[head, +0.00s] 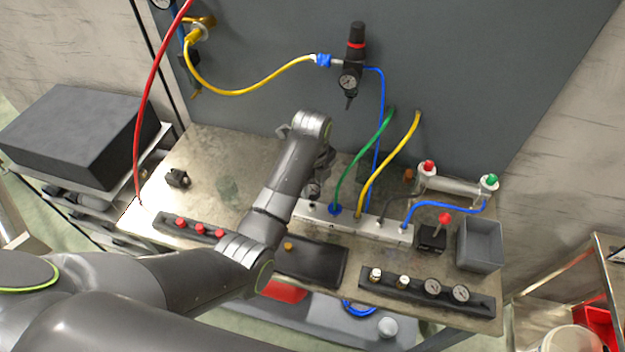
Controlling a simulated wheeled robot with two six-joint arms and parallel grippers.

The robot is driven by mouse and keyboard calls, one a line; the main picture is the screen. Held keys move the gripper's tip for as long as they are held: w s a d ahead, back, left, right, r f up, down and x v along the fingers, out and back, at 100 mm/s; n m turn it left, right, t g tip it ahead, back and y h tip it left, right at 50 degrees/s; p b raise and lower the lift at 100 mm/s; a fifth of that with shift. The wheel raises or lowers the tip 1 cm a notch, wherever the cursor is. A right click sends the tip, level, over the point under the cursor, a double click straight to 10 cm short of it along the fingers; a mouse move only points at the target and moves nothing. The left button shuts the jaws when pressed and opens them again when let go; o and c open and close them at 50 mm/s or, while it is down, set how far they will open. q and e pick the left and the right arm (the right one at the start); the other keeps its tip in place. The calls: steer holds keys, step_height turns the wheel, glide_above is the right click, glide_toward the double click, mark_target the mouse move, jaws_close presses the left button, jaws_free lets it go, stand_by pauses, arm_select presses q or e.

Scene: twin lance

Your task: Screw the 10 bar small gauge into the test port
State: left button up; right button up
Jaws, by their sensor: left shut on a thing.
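A small round gauge (313,189) with a dark rim stands at the left end of the pale manifold block (345,222). My left gripper (320,168) is shut on this gauge from above and behind my arm's wrist, which partly hides it. The gauge is over or at the block's leftmost port. I cannot tell whether its thread is in the port, and the 10 bar marking is too small to read. My right gripper does not show.
A dark rack (425,292) at the front right holds two gauges and two fittings. A grey bin (480,244) and a red-knobbed black box (432,238) stand at the right. A regulator (352,65) hangs behind.

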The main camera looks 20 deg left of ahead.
mark_target(312, 188)
arm_select(q)
steer(key=shift+f, duration=0.4)
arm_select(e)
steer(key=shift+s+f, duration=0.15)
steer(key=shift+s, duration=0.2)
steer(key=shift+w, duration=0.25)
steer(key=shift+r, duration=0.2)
arm_select(q)
steer(key=shift+p, duration=0.5)
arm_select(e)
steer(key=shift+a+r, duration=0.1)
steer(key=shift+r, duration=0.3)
arm_select(q)
steer(key=shift+r, duration=0.1)
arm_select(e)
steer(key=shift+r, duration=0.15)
arm_select(q)
steer(key=shift+p, duration=0.55)
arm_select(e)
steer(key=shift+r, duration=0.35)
arm_select(q)
steer(key=shift+f+b, duration=0.6)
steer(key=shift+f, duration=0.75)
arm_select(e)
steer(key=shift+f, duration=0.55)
arm_select(q)
steer(key=o, duration=1.1)
steer(key=shift+c, duration=0.2)
steer(key=shift+r, duration=0.1)
